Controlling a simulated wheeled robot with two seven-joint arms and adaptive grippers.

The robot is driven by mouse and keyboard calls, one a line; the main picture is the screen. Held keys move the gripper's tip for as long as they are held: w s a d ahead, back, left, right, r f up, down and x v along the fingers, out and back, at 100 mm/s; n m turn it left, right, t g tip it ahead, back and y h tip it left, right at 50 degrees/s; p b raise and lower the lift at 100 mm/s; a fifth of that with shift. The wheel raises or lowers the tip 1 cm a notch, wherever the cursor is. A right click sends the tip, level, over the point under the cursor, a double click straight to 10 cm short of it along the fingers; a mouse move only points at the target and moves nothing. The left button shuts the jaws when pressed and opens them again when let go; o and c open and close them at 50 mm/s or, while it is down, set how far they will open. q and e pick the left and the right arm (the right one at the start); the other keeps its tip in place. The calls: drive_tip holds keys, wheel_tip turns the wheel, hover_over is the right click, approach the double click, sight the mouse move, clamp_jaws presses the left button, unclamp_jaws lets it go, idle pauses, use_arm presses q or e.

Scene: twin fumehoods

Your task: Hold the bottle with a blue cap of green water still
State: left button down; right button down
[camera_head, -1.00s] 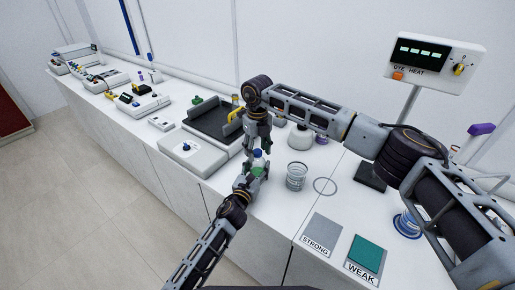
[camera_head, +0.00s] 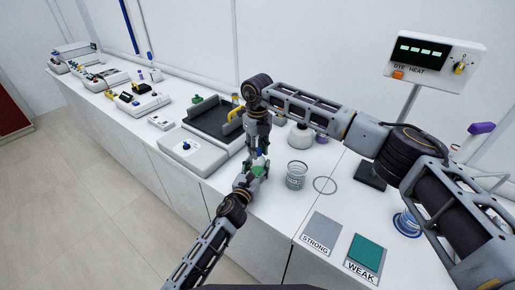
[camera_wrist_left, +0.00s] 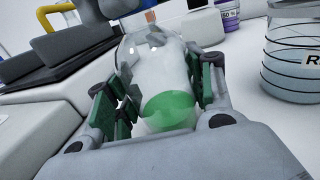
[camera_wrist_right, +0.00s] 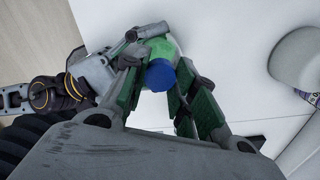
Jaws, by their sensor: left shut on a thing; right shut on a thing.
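The bottle is clear and round with green water (camera_wrist_left: 168,112) in the bottom. It stands near the counter's front edge in the head view (camera_head: 258,168). My left gripper (camera_wrist_left: 155,92) is shut on the bottle's body, one finger on each side. The blue cap (camera_wrist_right: 161,75) shows in the right wrist view, on top of the bottle. My right gripper (camera_wrist_right: 158,88) reaches down from above and is shut on the blue cap. In the head view my right gripper (camera_head: 259,148) mostly hides the cap, just above my left gripper (camera_head: 251,180).
A glass beaker (camera_head: 297,175) stands just right of the bottle. A white round-bodied vessel (camera_head: 300,137) is behind it. A grey device with a dark top (camera_head: 213,122) is to the left. STRONG (camera_head: 322,229) and WEAK (camera_head: 365,255) pads lie at the front right.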

drive_tip(key=shift+r, duration=1.15)
idle(0.6)
drive_tip(key=shift+r, duration=1.95)
use_arm(q)
drive_tip(key=c, duration=0.5)
unclamp_jaws()
drive_tip(key=shift+s, duration=0.15)
drive_tip(key=shift+v, duration=5.85)
